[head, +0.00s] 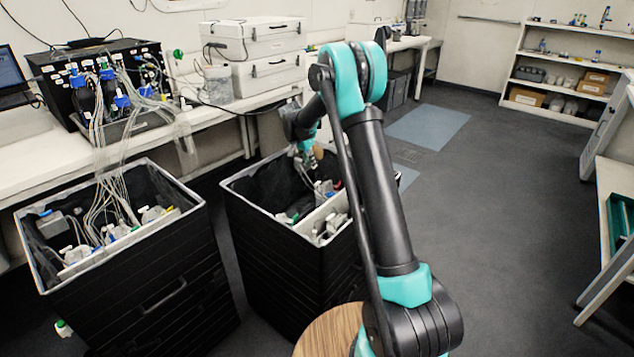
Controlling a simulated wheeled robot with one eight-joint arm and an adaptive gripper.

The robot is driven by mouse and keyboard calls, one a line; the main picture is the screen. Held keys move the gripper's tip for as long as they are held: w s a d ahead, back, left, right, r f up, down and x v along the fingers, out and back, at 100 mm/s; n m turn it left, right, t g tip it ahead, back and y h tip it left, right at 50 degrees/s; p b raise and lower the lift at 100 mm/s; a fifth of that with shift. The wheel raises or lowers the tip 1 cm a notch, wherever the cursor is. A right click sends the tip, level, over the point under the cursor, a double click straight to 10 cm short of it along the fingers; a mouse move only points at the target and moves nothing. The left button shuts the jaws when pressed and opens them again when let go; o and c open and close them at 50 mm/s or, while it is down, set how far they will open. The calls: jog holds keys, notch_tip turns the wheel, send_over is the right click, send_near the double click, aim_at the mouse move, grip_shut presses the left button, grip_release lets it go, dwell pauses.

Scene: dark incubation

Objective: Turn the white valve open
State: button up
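I cannot single out the white valve at this size. Several small white and grey fittings (333,225) sit in the right black bin (290,262). More white fittings (118,232) with thin clear tubes sit in the left black bin (160,290). A small white fitting with a green end (63,328) sticks out low on the left bin's outer side. My gripper (309,162) points down over the back part of the right bin. Its fingers are small and partly hidden by my arm, so their opening and any contact cannot be made out.
A bench (215,125) behind the bins carries a black device (50,78) with tubes and stacked white cases (262,75). A narrow gap separates the bins. A white table (615,190) stands at the right. The grey floor (490,180) between is clear.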

aim_at(318, 182)
jog(key=x, duration=1.3)
grip_shut()
